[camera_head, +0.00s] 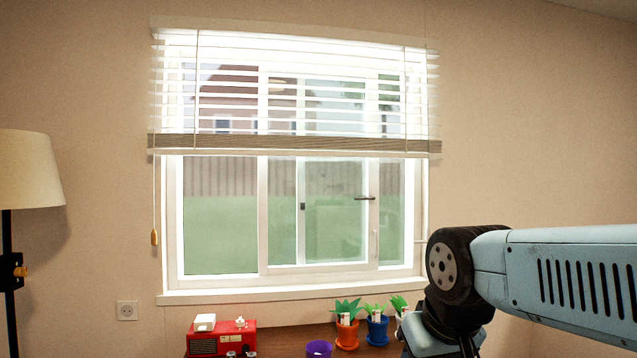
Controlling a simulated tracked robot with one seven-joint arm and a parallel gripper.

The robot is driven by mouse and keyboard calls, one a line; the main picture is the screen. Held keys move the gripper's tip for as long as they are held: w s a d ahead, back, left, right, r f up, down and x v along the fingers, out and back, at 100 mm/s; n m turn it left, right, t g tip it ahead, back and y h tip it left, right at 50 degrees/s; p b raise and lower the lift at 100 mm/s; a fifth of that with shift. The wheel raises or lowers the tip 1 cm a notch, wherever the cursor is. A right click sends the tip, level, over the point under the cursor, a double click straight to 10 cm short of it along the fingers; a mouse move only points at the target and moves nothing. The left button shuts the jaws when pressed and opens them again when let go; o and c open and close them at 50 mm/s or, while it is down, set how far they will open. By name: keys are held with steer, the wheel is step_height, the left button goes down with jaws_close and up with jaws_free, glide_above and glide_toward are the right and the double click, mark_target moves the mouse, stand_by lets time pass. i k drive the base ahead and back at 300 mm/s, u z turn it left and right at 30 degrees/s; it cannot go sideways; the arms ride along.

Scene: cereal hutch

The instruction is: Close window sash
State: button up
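The window (263,220) is white-framed and set in the wall ahead, its upper half behind a lowered blind. An inner sash (301,235) stands in its right half, with a small dark catch (302,206) on its left upright. A dark lever handle (365,198) shows near its right upright. A strip of view shows on each side of this sash, so it does not line up with the right-hand opening. My arm reaches in from the right, and its lower end leaves the picture at the bottom. My gripper's fingers are not visible.
The blind (290,143) hangs with a cord and orange pull (154,238). Below the sill (290,293), a wooden top (290,340) bears a red radio (222,340), a purple cup (319,348) and potted plants (347,333). A lamp (28,170) stands left.

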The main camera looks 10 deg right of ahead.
mark_target(372, 165)
steer(key=k, duration=0.45)
steer(key=u, duration=0.45)
steer(key=i, duration=1.4)
steer(key=z, duration=0.5)
